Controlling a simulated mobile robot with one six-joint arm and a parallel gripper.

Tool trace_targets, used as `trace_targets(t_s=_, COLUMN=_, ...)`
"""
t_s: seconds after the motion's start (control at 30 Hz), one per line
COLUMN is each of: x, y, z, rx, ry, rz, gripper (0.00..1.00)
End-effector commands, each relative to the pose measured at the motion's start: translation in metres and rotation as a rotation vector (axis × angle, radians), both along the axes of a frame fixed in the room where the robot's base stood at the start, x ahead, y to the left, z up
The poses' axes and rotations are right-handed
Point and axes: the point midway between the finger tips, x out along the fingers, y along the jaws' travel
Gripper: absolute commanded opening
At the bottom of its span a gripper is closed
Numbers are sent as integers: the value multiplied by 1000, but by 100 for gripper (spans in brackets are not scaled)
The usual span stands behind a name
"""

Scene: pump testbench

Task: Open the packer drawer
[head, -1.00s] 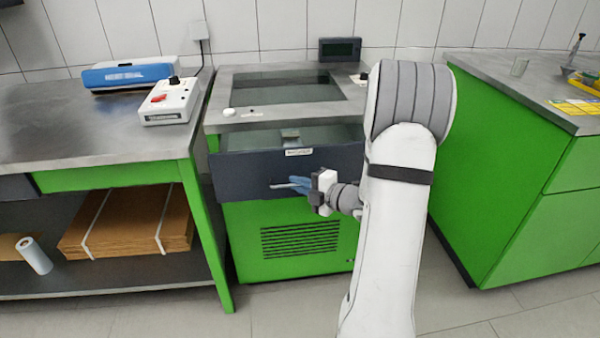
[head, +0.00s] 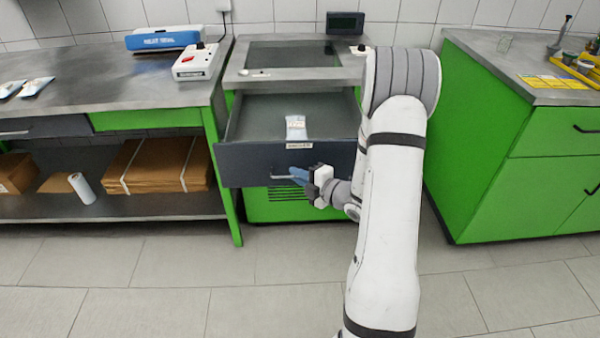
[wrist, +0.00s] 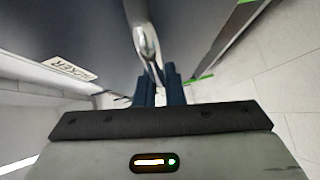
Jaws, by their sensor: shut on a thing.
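The packer drawer (head: 245,165) is a dark grey drawer in the green cabinet at the centre of the head view, and it stands well pulled out. A small whitish packet (head: 296,128) lies inside it. Its front carries a label, which also shows in the wrist view (wrist: 69,69). My gripper (head: 298,176) has its blue fingers at the metal bar handle (head: 283,177) on the drawer front. In the wrist view the fingers (wrist: 159,85) are shut on the handle bar (wrist: 144,40). The handle's far end is hidden.
A workbench (head: 110,85) with a blue heat sealer (head: 163,39) and a white control box (head: 196,63) stands at the left. A green cabinet (head: 480,150) stands close at the right. The tiled floor (head: 200,275) in front is clear.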

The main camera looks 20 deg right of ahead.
Motion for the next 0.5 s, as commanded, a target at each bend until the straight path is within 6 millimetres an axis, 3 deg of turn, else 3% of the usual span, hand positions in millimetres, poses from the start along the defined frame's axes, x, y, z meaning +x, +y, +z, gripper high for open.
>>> trace_targets(t_s=0.47, x=1, y=3, z=0, rx=0, ry=-1, rz=0, gripper=0)
trace_targets(t_s=0.5, x=1, y=3, z=0, rx=0, ry=0, rz=0, gripper=10)
